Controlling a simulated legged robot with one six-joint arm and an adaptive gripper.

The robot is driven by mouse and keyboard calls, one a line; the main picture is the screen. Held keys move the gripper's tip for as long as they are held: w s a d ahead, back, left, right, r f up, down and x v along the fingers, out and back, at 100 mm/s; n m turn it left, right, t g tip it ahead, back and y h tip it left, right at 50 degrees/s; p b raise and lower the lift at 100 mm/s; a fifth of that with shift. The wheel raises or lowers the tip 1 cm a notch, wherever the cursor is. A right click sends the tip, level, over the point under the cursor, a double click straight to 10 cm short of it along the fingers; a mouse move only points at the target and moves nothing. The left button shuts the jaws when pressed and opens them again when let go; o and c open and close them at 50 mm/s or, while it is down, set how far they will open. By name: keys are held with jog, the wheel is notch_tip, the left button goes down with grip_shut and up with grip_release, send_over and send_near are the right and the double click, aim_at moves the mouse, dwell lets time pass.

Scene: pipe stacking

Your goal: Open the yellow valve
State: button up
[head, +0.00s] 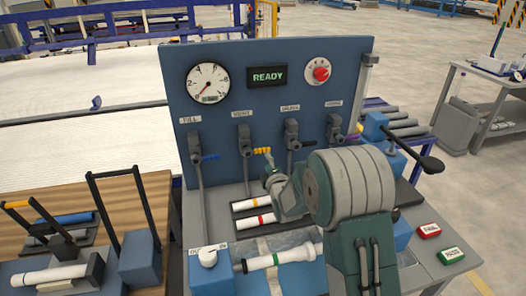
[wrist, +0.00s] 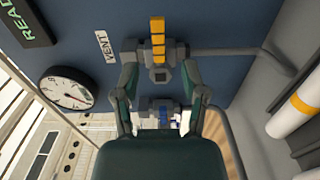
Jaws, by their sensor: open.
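The yellow valve is the one labelled VENT on the blue panel. Its yellow handle (head: 261,151) sticks out sideways to the right of a dark valve body (head: 243,145). In the wrist view the yellow handle (wrist: 157,38) points up from the grey valve body, just beyond my fingers. My gripper (head: 268,163) is in front of the panel, at the handle's right end. In the wrist view my gripper (wrist: 160,78) is open, one finger on each side of the valve line, with nothing held. Whether a finger touches the valve cannot be told.
A blue-handled FILL valve (head: 206,158) is to the left, and a valve with a purple handle (head: 350,139) is to the right. A gauge (head: 208,83) and READY display (head: 267,76) are above. White pipes (head: 252,202) lie on the bench below. Red and green buttons (head: 428,230) sit at the right.

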aim_at(264, 152)
jog(key=w, duration=0.3)
jog(key=w+a, duration=0.1)
jog(key=w, duration=0.3)
jog(key=shift+w+a, duration=0.1)
jog(key=shift+a, duration=0.1)
grip_shut()
